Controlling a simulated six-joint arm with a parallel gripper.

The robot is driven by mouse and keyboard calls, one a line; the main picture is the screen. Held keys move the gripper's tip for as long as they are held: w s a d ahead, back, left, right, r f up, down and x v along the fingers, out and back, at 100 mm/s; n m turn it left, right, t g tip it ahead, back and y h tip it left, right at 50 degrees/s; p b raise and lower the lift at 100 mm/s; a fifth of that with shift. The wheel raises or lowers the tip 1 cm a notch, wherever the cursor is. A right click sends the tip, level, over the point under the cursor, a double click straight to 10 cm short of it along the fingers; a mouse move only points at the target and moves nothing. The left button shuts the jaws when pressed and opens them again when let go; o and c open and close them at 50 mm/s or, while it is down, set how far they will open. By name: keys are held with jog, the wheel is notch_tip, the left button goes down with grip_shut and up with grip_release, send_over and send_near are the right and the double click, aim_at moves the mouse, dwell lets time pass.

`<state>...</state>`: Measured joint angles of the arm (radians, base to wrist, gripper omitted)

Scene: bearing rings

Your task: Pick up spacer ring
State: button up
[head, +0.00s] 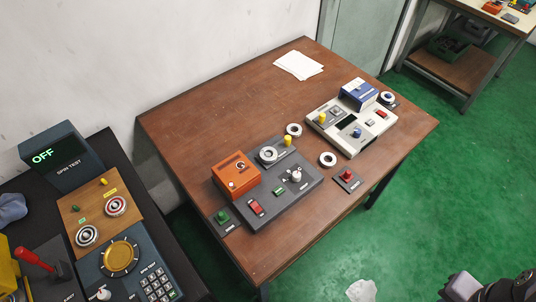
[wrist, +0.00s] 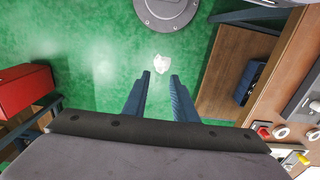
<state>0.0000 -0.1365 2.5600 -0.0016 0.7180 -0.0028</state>
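Two loose white rings with dark centres lie on the brown table: one ring (head: 293,130) by the dark grey panel, the other ring (head: 327,159) between that panel and the pale panel. I cannot tell which is the spacer ring. Another pale ring (head: 268,154) sits on the dark grey panel. My gripper (wrist: 160,74) is open and empty in the wrist view, its two blue fingers apart above the green floor, away from the table. Pale rings also show at the wrist view's right edge (wrist: 282,132).
The dark grey panel (head: 290,206) carries an orange box (head: 236,176). The pale panel (head: 345,139) carries a blue box (head: 359,94). A red button (head: 347,175) stands near the front edge. White papers (head: 299,65) lie at the back; the left of the tabletop is clear.

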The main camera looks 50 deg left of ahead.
jog(key=o, duration=1)
jog(key=w+a+r+n+t, duration=0.1)
jog(key=w+a+r+n, duration=0.1)
jog(key=w+a+n, duration=1.05)
jog(key=n+t+y, duration=0.1)
jog(key=n+t, duration=0.2)
jog(key=n, duration=2.4)
send_over(269, 154)
jog(key=s+d, duration=0.1)
jog(key=s, duration=0.3)
notch_tip(269, 154, down, 3)
jog(key=shift+n+y, duration=0.25)
jog(key=shift+y, duration=0.05)
jog(key=shift+w+p+x, duration=0.15)
jog(key=shift+p+x, duration=0.65)
jog(key=shift+x, duration=0.95)
jog(key=shift+w+p+x, duration=0.15)
jog(key=shift+p+x, duration=0.6)
jog(key=shift+x, duration=1)
